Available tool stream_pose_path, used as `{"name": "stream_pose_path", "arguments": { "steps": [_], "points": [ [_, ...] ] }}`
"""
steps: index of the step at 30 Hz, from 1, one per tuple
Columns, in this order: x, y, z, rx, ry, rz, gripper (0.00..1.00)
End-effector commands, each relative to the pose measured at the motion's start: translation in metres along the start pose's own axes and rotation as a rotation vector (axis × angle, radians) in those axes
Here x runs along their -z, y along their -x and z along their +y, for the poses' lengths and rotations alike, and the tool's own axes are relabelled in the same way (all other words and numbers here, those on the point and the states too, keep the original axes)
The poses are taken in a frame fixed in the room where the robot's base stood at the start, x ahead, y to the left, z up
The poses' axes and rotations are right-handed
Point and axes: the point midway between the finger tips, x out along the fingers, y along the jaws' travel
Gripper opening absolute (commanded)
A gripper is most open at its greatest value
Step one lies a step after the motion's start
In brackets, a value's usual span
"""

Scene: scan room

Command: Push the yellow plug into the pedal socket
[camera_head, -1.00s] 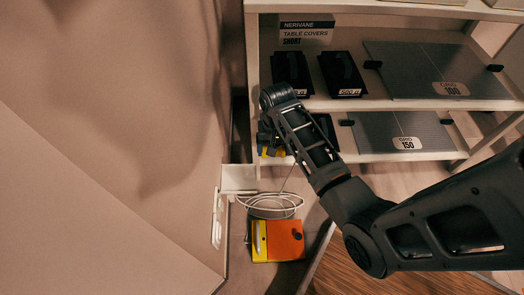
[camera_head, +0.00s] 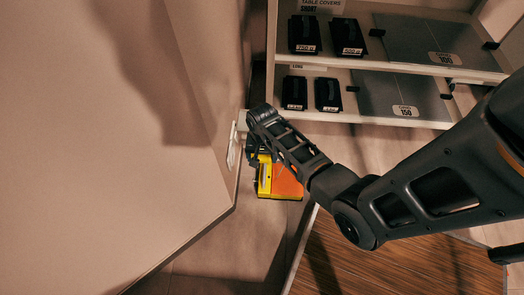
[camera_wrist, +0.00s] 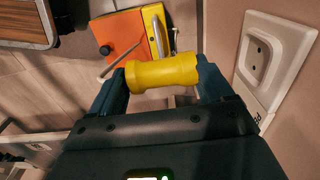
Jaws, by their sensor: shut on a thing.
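My gripper (camera_wrist: 162,80) is shut on the yellow plug (camera_wrist: 160,73), which lies crosswise between the two fingers in the wrist view. An orange and yellow box (camera_wrist: 122,34) with a black knob lies on the floor beyond the plug; it may be the pedal. A white wall socket plate (camera_wrist: 268,50) with a two-hole recess is right of the plug, apart from it. I cannot tell which one is the pedal socket. In the head view, my gripper (camera_head: 258,152) is above and behind the box (camera_head: 285,182), and the plug cannot be made out clearly.
The white plate (camera_head: 234,145) is on the wall left of my gripper. A shelf (camera_head: 425,121) with black packs and grey panels stands at the back. A pale cable or rod (camera_wrist: 118,63) lies by the box. A wooden surface (camera_head: 390,262) is at lower right.

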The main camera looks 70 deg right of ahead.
Motion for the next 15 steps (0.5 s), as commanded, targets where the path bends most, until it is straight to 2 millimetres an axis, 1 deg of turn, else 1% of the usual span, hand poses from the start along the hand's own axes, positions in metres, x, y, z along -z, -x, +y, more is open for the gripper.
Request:
{"name": "stream_pose_path", "arguments": {
  "steps": [15],
  "points": [
    [0.001,-0.002,-0.035,0.001,0.002,0.001,0.44]
  ]
}}
